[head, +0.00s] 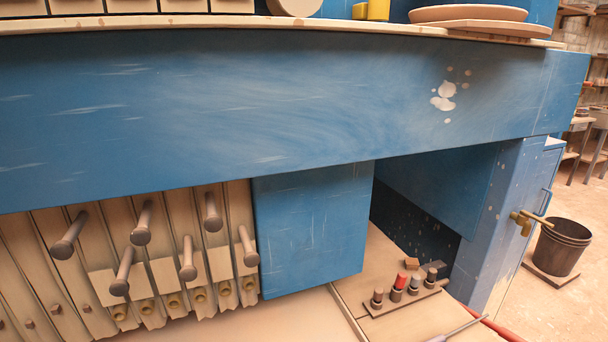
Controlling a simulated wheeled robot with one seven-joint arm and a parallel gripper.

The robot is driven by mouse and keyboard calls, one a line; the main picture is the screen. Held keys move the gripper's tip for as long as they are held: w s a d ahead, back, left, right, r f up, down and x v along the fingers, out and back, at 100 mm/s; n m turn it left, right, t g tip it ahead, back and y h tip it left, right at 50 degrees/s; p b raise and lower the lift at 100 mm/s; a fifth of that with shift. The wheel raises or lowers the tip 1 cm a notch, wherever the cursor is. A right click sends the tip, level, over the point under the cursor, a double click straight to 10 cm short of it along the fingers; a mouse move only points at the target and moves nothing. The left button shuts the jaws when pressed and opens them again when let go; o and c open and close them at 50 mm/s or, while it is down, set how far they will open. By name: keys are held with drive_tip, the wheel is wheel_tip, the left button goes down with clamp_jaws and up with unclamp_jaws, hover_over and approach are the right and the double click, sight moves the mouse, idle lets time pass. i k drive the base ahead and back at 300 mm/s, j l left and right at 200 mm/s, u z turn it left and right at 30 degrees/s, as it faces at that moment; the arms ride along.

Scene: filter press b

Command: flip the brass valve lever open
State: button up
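The brass valve (521,225) sits on the blue cabinet face at the right of the head view. Its lever (537,218) is a short bar slanting down and to the right from the top of the valve. The valve is small in the picture, so its exact setting is hard to tell. My gripper is not in view.
A dark bucket (562,246) stands on a floor board right of the valve. A rack of small knobs, one red-topped (400,281), lies on the low surface. A wide blue beam (270,95) crosses the view above pegged plates (130,255). Open floor shows at right.

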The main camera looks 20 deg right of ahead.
sight(529, 215)
drive_tip(key=z, duration=1.15)
